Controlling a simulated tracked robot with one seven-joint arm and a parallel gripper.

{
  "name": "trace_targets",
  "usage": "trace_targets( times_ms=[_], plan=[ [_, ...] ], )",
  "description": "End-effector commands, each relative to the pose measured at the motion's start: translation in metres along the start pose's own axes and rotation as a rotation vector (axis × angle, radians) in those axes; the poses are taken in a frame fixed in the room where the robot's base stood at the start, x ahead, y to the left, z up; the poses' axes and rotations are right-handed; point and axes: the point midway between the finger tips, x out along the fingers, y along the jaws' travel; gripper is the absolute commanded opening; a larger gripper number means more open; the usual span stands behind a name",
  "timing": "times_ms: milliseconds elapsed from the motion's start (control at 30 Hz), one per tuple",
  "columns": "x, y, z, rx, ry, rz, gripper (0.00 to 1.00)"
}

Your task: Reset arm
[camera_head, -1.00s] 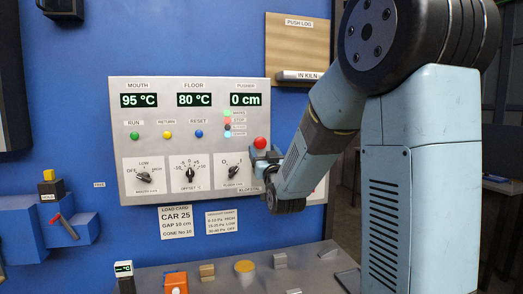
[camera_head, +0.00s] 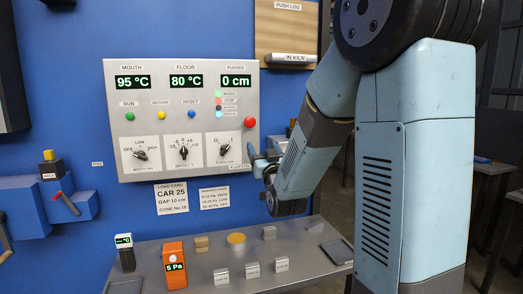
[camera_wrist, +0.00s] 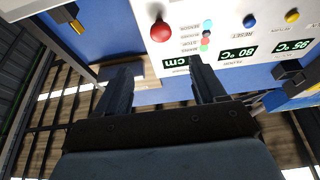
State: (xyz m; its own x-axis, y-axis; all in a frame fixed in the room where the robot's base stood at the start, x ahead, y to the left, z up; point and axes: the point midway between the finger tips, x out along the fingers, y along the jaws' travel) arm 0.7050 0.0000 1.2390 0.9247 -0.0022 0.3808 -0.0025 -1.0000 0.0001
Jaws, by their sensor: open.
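My arm stands at the right of the head view. My gripper (camera_head: 262,165) is beside the lower right edge of the grey control panel (camera_head: 150,100), partly hidden by my own wrist. In the wrist view my gripper (camera_wrist: 157,80) has two dark fingers spread apart with nothing between them. The control panel (camera_wrist: 235,30) shows upside down beyond the fingers, with its red button (camera_wrist: 160,30). The red button also shows in the head view (camera_head: 249,122). The displays read 95 °C, 80 °C and 0 cm.
A grey bench (camera_head: 215,255) below the panel holds an orange meter (camera_head: 174,266) reading 5 Pa, a small dark meter (camera_head: 125,253), several labelled blocks and a yellow disc (camera_head: 236,238). A blue box with a red lever (camera_head: 66,203) is at left. A wooden board (camera_head: 285,27) hangs above right.

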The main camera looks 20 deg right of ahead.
Motion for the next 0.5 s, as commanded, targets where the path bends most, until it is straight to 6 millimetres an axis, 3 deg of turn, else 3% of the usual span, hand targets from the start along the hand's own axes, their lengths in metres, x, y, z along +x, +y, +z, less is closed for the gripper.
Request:
trace_targets(
  times_ms=[267,500],
  plan=[
    [-0.004,-0.002,-0.004,0.002,-0.107,-0.003,0.70],
    [-0.025,-0.001,-0.006,0.003,-0.352,-0.004,0.70]
  ],
)
